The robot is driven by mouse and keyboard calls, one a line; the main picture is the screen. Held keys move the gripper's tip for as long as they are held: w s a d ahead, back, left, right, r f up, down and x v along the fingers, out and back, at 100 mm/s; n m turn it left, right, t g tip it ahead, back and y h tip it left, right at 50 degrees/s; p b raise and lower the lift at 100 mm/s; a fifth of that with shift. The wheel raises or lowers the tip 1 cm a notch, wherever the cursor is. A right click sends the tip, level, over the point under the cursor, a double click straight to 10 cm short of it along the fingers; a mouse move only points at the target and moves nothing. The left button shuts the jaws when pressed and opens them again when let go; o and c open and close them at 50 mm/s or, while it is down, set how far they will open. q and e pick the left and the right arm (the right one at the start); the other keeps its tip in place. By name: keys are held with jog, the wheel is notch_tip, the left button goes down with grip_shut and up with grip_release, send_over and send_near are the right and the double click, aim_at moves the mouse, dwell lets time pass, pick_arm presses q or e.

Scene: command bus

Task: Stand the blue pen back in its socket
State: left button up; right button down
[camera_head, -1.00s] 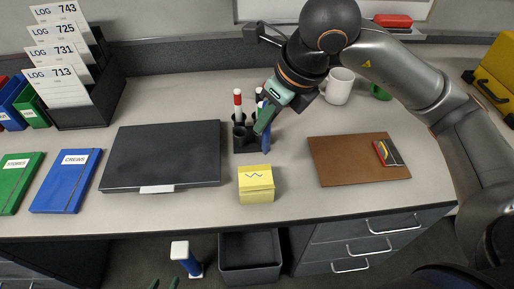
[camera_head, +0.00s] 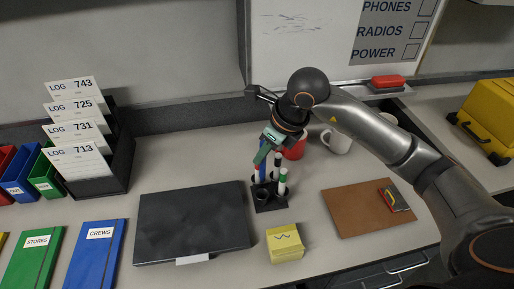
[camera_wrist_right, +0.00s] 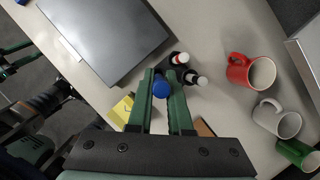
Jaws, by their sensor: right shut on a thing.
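My right gripper (camera_head: 264,152) is above the black pen holder (camera_head: 266,207) and is shut on the blue pen (camera_head: 256,167). In the right wrist view, the blue pen's round end (camera_wrist_right: 161,89) shows between the green fingers. Whether its lower end is inside a socket is hidden. A red-capped pen (camera_wrist_right: 179,58) and a black-ended pen (camera_wrist_right: 195,78) stand in the holder. A green-and-white pen (camera_head: 282,180) stands in it in the head view. Dark and green parts of mine show at the wrist view's left edge.
A red mug (camera_head: 294,149) and a white mug (camera_head: 338,142) stand behind the holder. A closed dark laptop (camera_head: 192,220) lies to the left, yellow notes (camera_head: 285,243) in front. A brown board (camera_head: 350,209) lies to the right.

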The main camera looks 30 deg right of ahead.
aim_at(263, 176)
jog(key=shift+w+f, duration=0.1)
jog(key=shift+f+b, duration=1.25)
jog(key=shift+f, duration=0.6)
jog(key=shift+f+b, duration=0.3)
jog(key=shift+b, duration=0.25)
jog(key=shift+f, duration=0.1)
jog(key=shift+d+f+b, duration=0.1)
jog(key=shift+f+b, duration=0.85)
jog(key=shift+f, duration=0.15)
jog(key=shift+f+b, duration=0.7)
jog(key=shift+b, duration=0.15)
jog(key=shift+f, duration=0.15)
